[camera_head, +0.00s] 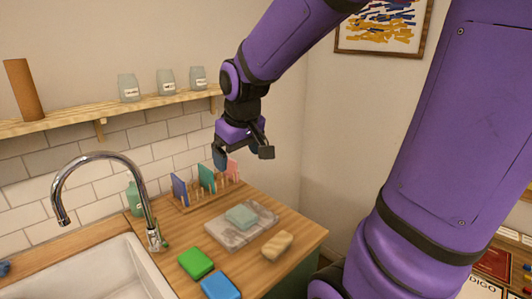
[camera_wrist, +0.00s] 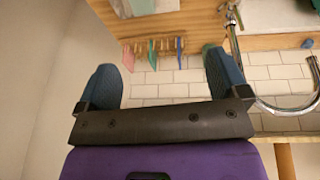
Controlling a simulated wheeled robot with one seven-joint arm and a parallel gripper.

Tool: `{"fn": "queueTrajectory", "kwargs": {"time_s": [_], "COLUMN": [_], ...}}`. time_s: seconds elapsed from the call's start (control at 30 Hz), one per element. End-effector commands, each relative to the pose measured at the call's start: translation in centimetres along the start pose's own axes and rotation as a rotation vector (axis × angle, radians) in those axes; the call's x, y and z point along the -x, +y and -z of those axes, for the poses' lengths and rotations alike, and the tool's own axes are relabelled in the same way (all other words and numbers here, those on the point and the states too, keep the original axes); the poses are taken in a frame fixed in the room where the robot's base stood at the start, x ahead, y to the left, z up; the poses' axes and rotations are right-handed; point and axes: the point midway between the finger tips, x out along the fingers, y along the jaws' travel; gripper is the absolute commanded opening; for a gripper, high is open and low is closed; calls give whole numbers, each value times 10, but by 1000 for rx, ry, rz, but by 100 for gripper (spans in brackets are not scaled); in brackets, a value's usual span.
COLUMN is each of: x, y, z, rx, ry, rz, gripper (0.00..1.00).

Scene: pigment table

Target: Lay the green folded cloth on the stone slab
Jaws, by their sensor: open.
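A pale green folded cloth (camera_head: 241,215) lies flat on the grey stone slab (camera_head: 228,238) on the wooden counter. Part of the cloth also shows at the top of the wrist view (camera_wrist: 141,6). A brighter green block (camera_head: 196,263) lies on the counter in front of the slab, apart from it. My gripper (camera_head: 243,155) is open and empty, raised well above the counter and the slab. Its two blue-padded fingers stand wide apart in the wrist view (camera_wrist: 160,72), with nothing between them.
A rack (camera_head: 205,194) with blue, green and pink upright pieces stands behind the slab. A blue block (camera_head: 220,286) and a beige block (camera_head: 277,245) lie near it. The sink (camera_head: 95,270), tap (camera_head: 105,157) and green bottle (camera_head: 134,199) are left. A shelf (camera_head: 100,113) holds jars.

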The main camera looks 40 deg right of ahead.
Motion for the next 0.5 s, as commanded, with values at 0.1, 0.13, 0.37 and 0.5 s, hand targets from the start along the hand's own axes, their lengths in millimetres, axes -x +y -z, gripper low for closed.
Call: {"fn": "queueTrajectory", "kwargs": {"time_s": [0.1,0.13,0.37,0.5], "x": [33,40,84,99], "y": [-13,-16,-33,-39], "z": [-22,-28,-76,-100], "rx": [-5,-8,-25,-33], "ry": [43,52,119,147], "rz": [4,7,41,65], "gripper": [93,93,93,93]}}
